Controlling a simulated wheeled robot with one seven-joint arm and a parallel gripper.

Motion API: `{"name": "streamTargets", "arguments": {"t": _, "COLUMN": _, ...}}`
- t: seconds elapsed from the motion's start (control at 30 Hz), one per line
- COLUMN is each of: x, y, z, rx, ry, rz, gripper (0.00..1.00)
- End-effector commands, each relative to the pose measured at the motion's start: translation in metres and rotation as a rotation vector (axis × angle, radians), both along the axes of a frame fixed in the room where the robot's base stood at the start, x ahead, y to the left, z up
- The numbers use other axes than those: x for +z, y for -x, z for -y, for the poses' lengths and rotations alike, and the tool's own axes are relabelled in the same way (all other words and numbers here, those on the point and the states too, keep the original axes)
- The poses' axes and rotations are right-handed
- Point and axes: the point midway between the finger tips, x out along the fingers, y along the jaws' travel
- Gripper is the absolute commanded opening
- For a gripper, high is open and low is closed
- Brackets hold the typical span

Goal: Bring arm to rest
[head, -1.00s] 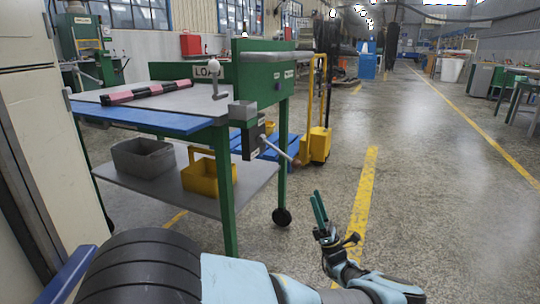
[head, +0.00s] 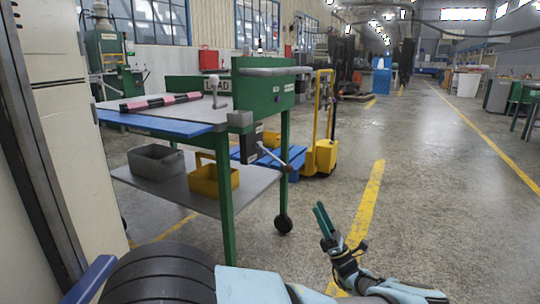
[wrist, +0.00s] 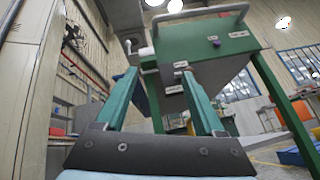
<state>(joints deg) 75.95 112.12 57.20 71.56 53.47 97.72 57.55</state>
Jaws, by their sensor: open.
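My gripper (head: 320,218) is at the lower middle of the head view, its teal fingers pointing up above the concrete floor. It stands to the right of the green workbench (head: 224,190) and apart from it. In the wrist view my gripper (wrist: 158,85) has its two fingers spread apart with nothing between them. Beyond the fingers, the wrist view shows the underside and green end of the bench (wrist: 240,50).
The bench carries a pink and black bar (head: 160,102); a grey bin (head: 155,160) and yellow bin (head: 213,178) sit on its shelf. A yellow pallet truck (head: 322,155) stands behind. A cream cabinet (head: 75,120) is close at left. Floor on the right is clear.

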Motion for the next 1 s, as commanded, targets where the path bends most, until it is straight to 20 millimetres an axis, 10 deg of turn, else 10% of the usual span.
{"name": "streamTargets", "arguments": {"t": 0.53, "x": 0.021, "y": -0.02, "z": -0.165, "rx": 0.318, "ry": 0.539, "rz": -0.061, "gripper": 0.71}}
{"name": "streamTargets", "arguments": {"t": 0.8, "x": 0.003, "y": 0.03, "z": -0.262, "rx": 0.56, "ry": 1.087, "rz": 0.04, "gripper": 0.71}}
{"name": "streamTargets", "arguments": {"t": 1.0, "x": -0.008, "y": 0.078, "z": -0.282, "rx": 0.697, "ry": 1.474, "rz": 0.217, "gripper": 0.71}}
